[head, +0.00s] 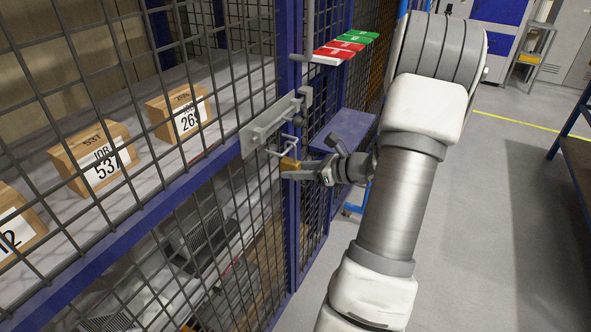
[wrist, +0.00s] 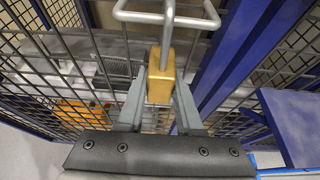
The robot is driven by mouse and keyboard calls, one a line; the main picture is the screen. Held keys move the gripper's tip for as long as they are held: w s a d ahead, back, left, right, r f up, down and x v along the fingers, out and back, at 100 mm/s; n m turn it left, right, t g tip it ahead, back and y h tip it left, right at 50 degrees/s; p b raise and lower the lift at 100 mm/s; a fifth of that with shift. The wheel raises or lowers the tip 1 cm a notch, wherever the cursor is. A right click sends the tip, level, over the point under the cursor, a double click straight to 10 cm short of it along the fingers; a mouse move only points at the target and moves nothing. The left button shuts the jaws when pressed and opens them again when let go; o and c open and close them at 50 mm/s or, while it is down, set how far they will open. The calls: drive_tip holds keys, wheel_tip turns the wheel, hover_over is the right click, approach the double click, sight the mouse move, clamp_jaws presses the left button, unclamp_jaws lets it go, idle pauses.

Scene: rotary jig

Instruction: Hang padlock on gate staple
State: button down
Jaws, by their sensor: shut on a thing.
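The padlock has a small brass body (head: 289,164) and a grey shackle. In the wrist view its body (wrist: 160,78) stands upright between my fingers, with the shackle (wrist: 168,35) rising from it. My gripper (head: 291,173) is shut on the body, in front of the mesh gate. A grey bolt plate (head: 262,126) is fixed to the gate just above. A bent grey rod loop, which looks like the staple (wrist: 135,16), spans the top of the wrist view. The shackle crosses in front of its lower bar. Whether the shackle passes through the loop I cannot tell.
Blue posts and wire mesh (head: 225,200) lie close around my gripper. A blue shelf (head: 343,128) juts out just beyond it. Red, green and white tags (head: 341,48) sit above. Boxes (head: 92,157) stand behind the mesh at left. The floor (head: 480,220) at right is open.

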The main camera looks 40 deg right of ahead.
drive_tip(key=shift+c, duration=2.4)
unclamp_jaws()
drive_tip(key=shift+s, duration=0.1)
drive_tip(key=p+v, duration=0.2)
drive_tip(key=v, duration=1.5)
drive_tip(key=shift+d, duration=0.15)
